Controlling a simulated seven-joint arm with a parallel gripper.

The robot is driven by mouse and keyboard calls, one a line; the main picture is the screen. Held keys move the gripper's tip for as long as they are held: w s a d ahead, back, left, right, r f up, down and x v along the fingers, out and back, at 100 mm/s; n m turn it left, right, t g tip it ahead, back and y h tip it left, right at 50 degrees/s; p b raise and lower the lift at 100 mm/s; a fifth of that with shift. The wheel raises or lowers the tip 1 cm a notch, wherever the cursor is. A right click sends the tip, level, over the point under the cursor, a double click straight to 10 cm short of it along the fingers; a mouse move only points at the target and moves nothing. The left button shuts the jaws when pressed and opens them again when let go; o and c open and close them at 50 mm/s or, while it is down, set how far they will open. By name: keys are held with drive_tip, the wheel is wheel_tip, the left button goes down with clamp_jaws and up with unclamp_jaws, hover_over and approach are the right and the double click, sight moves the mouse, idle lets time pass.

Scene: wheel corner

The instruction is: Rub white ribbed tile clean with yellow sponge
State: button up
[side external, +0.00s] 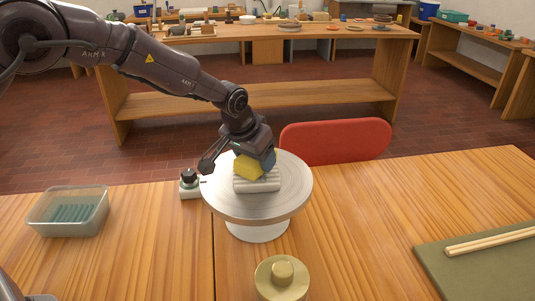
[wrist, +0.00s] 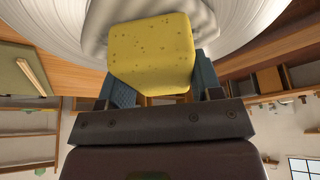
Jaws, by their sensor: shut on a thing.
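The white ribbed tile (side external: 258,184) lies on the round pale wheel (side external: 222,192), near its middle. My gripper (side external: 256,163) is over the tile and shut on the yellow sponge (side external: 247,167). In the wrist view the sponge (wrist: 151,48) sits between the two blue-grey fingers, with part of the tile (wrist: 95,38) showing behind it. The sponge is at the tile's upper face and seems to touch it, but the contact itself is hidden. The sponge and gripper cover the tile's far part.
A clear tub with a green ribbed insert (side external: 70,211) stands at left. A small dark-knobbed object (side external: 189,182) is just left of the wheel. A brass-coloured knobbed disc (side external: 282,279) is in front. A green mat (side external: 460,270) with wooden sticks lies at right. A red chair (side external: 335,141) stands behind.

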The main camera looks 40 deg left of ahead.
sight(235, 168)
drive_tip(key=s+a, duration=0.1)
drive_tip(key=a, duration=0.1)
drive_tip(key=s+a, duration=0.1)
drive_tip(key=s, duration=0.1)
drive_tip(key=shift+s+a, duration=0.15)
drive_tip(key=shift+a, duration=0.2)
drive_tip(key=shift+w+d, duration=1.6)
drive_tip(key=shift+d, duration=0.2)
drive_tip(key=shift+w+d, duration=1.55)
drive_tip(key=shift+d, duration=0.25)
drive_tip(key=shift+s+d, duration=0.75)
drive_tip(key=shift+d, duration=0.05)
drive_tip(key=shift+s+a, duration=1.65)
drive_tip(key=shift+a, duration=0.15)
drive_tip(key=shift+s+a, duration=1.6)
drive_tip(key=shift+a, duration=0.2)
drive_tip(key=shift+w+d+f, duration=0.1)
drive_tip(key=shift+w+d, duration=1.5)
drive_tip(key=shift+d, duration=0.2)
drive_tip(key=shift+w+d, duration=1.55)
drive_tip(key=shift+d, duration=0.25)
wheel_tip(235, 168, up, 8)
